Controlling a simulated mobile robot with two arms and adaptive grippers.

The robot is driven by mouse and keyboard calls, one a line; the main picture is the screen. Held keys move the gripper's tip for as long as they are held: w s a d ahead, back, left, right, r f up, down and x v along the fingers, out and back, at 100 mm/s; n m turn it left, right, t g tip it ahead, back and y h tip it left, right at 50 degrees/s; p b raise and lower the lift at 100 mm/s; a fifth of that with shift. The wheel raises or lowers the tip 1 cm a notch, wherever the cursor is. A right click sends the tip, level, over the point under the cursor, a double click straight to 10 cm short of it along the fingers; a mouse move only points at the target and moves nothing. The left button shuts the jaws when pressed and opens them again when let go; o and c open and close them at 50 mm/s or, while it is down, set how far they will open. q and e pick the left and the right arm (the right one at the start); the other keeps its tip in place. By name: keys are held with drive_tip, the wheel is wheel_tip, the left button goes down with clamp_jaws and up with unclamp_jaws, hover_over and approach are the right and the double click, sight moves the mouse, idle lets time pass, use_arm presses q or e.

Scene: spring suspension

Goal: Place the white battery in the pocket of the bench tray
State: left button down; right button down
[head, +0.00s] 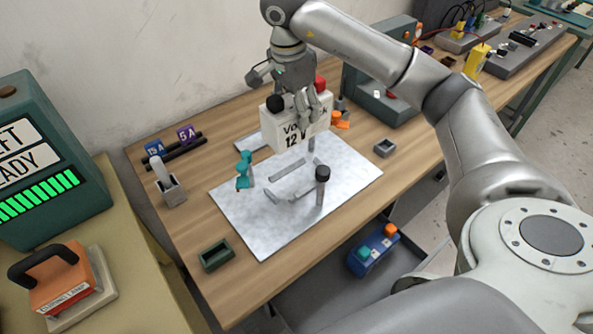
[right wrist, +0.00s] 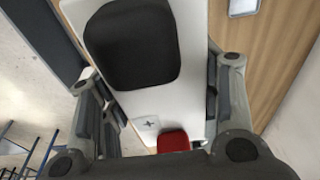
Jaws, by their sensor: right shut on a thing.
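The white battery (head: 283,138), a box marked 12 V with a black and a red terminal cap, hangs above the bench. My right gripper (head: 310,108) is shut on it from above, one finger across its printed front. In the right wrist view the battery (right wrist: 190,75) lies between the fingers, the black cap large and the red cap lower. Below it in the head view is the pale bench tray (head: 240,212), with low grey rails and a black-topped post (head: 322,175) on it. The rails seem to bound the pocket; the battery hides part of that area. My left gripper is not in view.
Teal clamp-like pieces (head: 243,172) stand at the tray's left and an orange piece (head: 341,120) behind it. A small green bin (head: 216,255), a grey cup (head: 172,192) and a small grey box (head: 384,148) stand around the tray. A green charger (head: 45,170) is at left.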

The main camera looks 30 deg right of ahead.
sight(297, 126)
drive_tip(key=shift+w+d+f, duration=0.1)
drive_tip(key=shift+w+f, duration=0.15)
drive_tip(key=shift+f, duration=0.55)
drive_tip(key=shift+s+f+b, duration=0.1)
drive_tip(key=shift+f+b, duration=0.15)
drive_tip(key=shift+b, duration=0.15)
drive_tip(key=shift+s+a+f+b, duration=0.2)
drive_tip(key=shift+s+f+b, duration=0.15)
drive_tip(key=shift+f, duration=0.25)
drive_tip(key=shift+s+a+f+b, duration=0.2)
drive_tip(key=shift+f+b, duration=0.1)
drive_tip(key=shift+f, duration=0.3)
drive_tip(key=shift+w+d+f+p, duration=0.15)
drive_tip(key=shift+f+p, duration=0.45)
drive_tip(key=shift+f, duration=2.2)
drive_tip(key=shift+w+a+f+p, duration=0.1)
drive_tip(key=shift+f+p, duration=0.45)
drive_tip(key=shift+f, duration=2.2)
drive_tip(key=shift+d+f, duration=0.15)
drive_tip(key=shift+f, duration=0.25)
drive_tip(key=c, duration=0.9)
unclamp_jaws()
drive_tip(key=shift+s+f, duration=0.1)
drive_tip(key=shift+f, duration=0.1)
drive_tip(key=o, duration=0.4)
drive_tip(key=shift+s+r, duration=0.15)
